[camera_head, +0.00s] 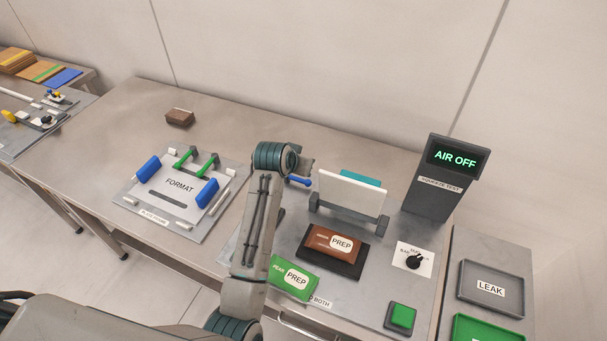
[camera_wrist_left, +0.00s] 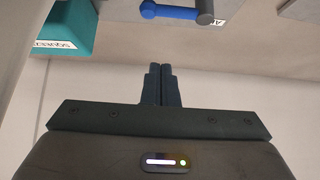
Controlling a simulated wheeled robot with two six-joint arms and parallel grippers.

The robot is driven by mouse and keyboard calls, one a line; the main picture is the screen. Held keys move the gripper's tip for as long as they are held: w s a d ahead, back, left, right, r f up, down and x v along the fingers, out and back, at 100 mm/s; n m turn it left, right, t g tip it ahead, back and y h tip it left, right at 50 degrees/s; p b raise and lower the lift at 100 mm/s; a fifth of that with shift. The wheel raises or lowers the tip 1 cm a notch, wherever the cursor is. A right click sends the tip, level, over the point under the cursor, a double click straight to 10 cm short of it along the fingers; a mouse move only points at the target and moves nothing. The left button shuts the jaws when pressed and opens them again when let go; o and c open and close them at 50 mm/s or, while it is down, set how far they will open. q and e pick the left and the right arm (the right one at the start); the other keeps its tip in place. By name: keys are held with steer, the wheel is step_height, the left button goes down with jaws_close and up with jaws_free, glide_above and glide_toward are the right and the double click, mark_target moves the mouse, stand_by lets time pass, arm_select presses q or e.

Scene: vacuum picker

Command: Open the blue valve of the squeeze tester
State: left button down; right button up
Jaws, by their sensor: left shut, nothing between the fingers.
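The blue valve handle (camera_head: 299,181) shows in the head view just right of my left wrist, beside the white upright panel (camera_head: 350,194) of the squeeze tester. In the left wrist view the blue handle (camera_wrist_left: 172,11) lies at the top edge, joined to a grey round pivot. In the head view my left wrist hides most of this gripper. The tester's display (camera_head: 454,157) reads AIR OFF. My right gripper is not in view.
A brown PREP pack (camera_head: 333,243) lies on a dark pad, and a green PREP pack (camera_head: 293,279) lies nearer. A black knob (camera_head: 413,261) and a green button (camera_head: 403,317) are at right. A FORMAT plate (camera_head: 180,186) with blue handles is left. A teal block (camera_wrist_left: 65,25) stands near the gripper.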

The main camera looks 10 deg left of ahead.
mark_target(297, 181)
arm_select(q)
steer(key=p+x, duration=0.2)
steer(key=x, duration=0.7)
steer(key=shift+s+a+f+p, duration=0.15)
steer(key=shift+s+p, duration=0.45)
steer(key=shift+s+a+f+p, duration=0.15)
steer(key=shift+s+f+p, duration=0.05)
steer(key=shift+s+p, duration=0.4)
steer(key=shift+s+a, duration=0.1)
steer(key=shift+s, duration=0.5)
steer(key=shift+f, duration=0.2)
steer(key=shift+w, duration=0.1)
